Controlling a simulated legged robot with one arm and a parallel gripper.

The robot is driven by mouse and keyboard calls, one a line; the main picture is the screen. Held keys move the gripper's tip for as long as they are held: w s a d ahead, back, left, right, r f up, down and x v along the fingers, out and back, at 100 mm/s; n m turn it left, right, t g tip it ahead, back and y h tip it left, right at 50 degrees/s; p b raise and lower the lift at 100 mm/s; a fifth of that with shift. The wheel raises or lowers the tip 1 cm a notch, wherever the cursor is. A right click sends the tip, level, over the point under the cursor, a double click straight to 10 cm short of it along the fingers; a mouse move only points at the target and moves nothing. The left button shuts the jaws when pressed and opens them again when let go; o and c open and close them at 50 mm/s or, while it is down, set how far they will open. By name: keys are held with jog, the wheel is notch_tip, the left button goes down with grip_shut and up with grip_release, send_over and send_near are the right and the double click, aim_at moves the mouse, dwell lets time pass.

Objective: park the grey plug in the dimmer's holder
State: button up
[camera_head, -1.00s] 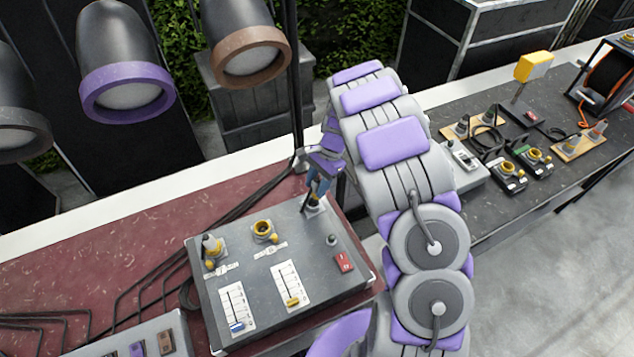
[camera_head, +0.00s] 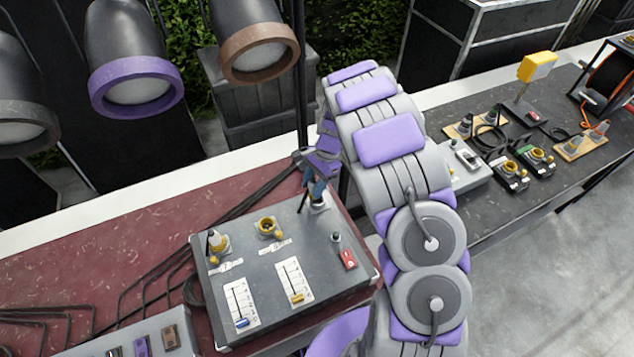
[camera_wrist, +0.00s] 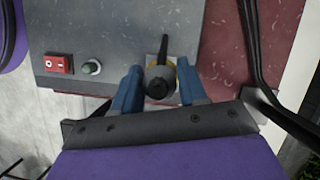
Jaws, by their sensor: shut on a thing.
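The grey dimmer box (camera_head: 277,322) lies on the dark red tabletop. In the wrist view, the plug (camera_wrist: 160,84), grey with a black cable end, sits between the blue fingers of my gripper (camera_wrist: 160,88). My gripper (camera_head: 317,190) is shut on it, at the box's far right corner. A pale square holder plate (camera_wrist: 151,60) with a yellow rim shows just under the plug. The fingers hide part of the plug, so I cannot tell how deep it sits.
A red switch (camera_head: 347,259) and a small knob (camera_head: 336,237) are on the box's right side. Two sliders are at its front. Black cables (camera_head: 225,215) run behind the box. A dark table (camera_head: 480,215) with more plugs and small boxes is at the right.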

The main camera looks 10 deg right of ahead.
jog(key=shift+a, duration=0.4)
jog(key=shift+d+f, duration=0.15)
jog(key=shift+d, duration=1)
jog(key=shift+d, duration=0.4)
jog(key=shift+a+f+p, duration=0.15)
jog(key=shift+a+p, duration=0.15)
jog(key=shift+a, duration=0.65)
jog(key=shift+d, duration=0.25)
jog(key=shift+a+f, duration=0.15)
jog(key=shift+f, duration=0.2)
jog(key=shift+f, duration=1.3)
